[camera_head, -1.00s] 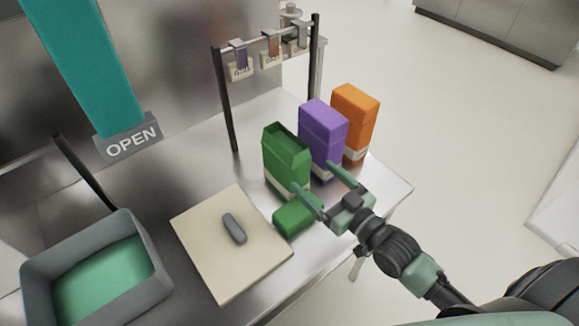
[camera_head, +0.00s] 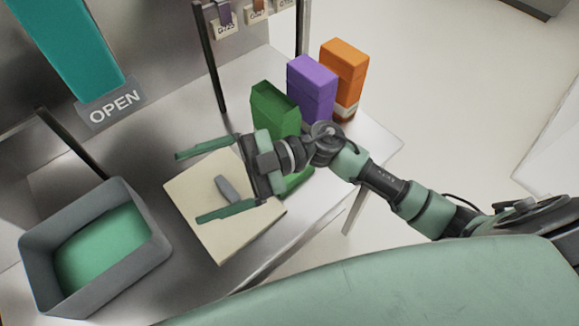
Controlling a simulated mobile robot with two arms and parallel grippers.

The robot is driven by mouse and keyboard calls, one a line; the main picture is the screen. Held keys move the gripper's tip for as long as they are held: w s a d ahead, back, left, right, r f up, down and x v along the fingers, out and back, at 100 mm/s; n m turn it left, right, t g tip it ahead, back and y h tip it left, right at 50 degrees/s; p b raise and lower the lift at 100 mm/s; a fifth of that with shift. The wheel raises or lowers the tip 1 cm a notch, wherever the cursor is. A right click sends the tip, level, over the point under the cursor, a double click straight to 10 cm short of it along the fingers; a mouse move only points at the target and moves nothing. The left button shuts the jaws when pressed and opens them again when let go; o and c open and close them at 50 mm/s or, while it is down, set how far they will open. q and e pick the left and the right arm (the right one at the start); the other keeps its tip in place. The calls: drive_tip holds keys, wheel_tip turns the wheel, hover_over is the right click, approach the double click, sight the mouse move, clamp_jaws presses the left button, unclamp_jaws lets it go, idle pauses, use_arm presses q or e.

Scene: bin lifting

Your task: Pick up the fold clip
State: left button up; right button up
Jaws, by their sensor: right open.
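The fold clip appears to be the small grey rounded piece (camera_head: 226,189) lying on a cream square board (camera_head: 193,205) on the metal table. My right gripper (camera_head: 207,186) is open over the board, its two green fingers spread wide to either side of the grey piece. The fingers look apart from the piece; their exact height above the board I cannot tell. My left gripper is not in view.
A grey bin (camera_head: 32,243) with a green inside stands left of the board. Green (camera_head: 273,108), purple (camera_head: 312,88) and orange (camera_head: 344,70) boxes stand behind my right arm. A rack with hanging tags (camera_head: 225,27) is at the back, near an OPEN sign (camera_head: 114,105).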

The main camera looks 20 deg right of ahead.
drive_tip(key=d+f+g+h, duration=0.2)
drive_tip(key=d+f+h, duration=0.2)
drive_tip(key=f+h, duration=0.8)
drive_tip(key=w+d+f+h, duration=0.1)
drive_tip(key=w+d, duration=0.1)
drive_tip(key=w+d+f+m+t+h, duration=0.1)
drive_tip(key=w+d, duration=0.1)
drive_tip(key=w+d+f+t+h, duration=0.1)
drive_tip(key=w+d+h, duration=0.1)
drive_tip(key=shift+d+f+m+p, duration=0.2)
drive_tip(key=shift+f+m+p, duration=0.05)
drive_tip(key=shift+m+p, duration=0.05)
drive_tip(key=w+d+h, duration=0.1)
drive_tip(key=w+d+m+t+h, duration=0.1)
drive_tip(key=d, duration=0.1)
drive_tip(key=w+d+m+t+h, duration=0.1)
drive_tip(key=d, duration=0.1)
drive_tip(key=shift+w+d+r, duration=0.15)
drive_tip(key=shift+w+d, duration=0.1)
drive_tip(key=shift+w, duration=0.15)
drive_tip(key=shift+f, duration=0.35)
wheel_tip(320, 180, down, 7)
drive_tip(key=shift+a+r+p, duration=0.1)
drive_tip(key=shift+p, duration=1.1)
drive_tip(key=c, duration=1.5)
drive_tip(key=shift+o, duration=0.2)
drive_tip(key=shift+r, duration=0.1)
